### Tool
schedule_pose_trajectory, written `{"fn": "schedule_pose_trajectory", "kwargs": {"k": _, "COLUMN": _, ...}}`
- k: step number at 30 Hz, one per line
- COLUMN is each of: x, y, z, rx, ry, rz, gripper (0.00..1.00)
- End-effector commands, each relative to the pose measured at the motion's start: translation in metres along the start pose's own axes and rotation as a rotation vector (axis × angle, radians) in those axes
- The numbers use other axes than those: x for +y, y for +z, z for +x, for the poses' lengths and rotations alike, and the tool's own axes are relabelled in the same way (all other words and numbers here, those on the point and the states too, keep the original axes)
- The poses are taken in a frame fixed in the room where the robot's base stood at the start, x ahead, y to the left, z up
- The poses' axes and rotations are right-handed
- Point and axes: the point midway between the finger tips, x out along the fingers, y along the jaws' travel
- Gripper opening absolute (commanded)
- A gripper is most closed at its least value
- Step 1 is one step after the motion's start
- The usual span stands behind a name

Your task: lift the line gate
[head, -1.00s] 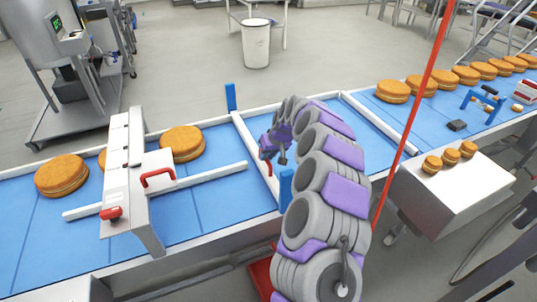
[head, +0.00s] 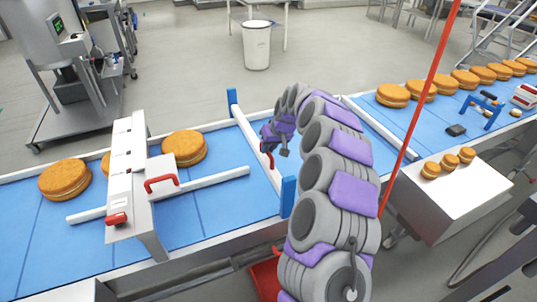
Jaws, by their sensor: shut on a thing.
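The line gate (head: 252,137) is a white bar across the blue belt, between a far blue post (head: 232,96) and a near blue post (head: 288,196). It has a red handle (head: 270,160) on its side. My gripper (head: 268,148) is at the handle, shut on it; the fingers are small and partly hidden by my arm's purple and grey end. The bar sits slightly up along the posts. My arm hides part of the belt to the right of the gate.
Left of the gate are filled rounds (head: 184,147), a white guide rail (head: 215,179) and a white bridge with red handles (head: 128,170). A red slanted pole (head: 427,95) stands right of my arm. More rounds (head: 393,95) and a blue stand (head: 483,106) are further right.

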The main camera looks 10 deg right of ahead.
Motion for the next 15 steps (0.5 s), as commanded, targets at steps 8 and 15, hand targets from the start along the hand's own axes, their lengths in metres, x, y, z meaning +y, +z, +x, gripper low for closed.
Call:
{"fn": "schedule_pose_trajectory", "kwargs": {"k": 8, "x": -0.008, "y": -0.019, "z": -0.043, "rx": 0.0, "ry": 0.002, "rz": 0.0, "gripper": 0.0}}
{"fn": "schedule_pose_trajectory", "kwargs": {"k": 15, "x": -0.008, "y": -0.019, "z": -0.043, "rx": -0.002, "ry": 0.001, "rz": 0.0, "gripper": 0.0}}
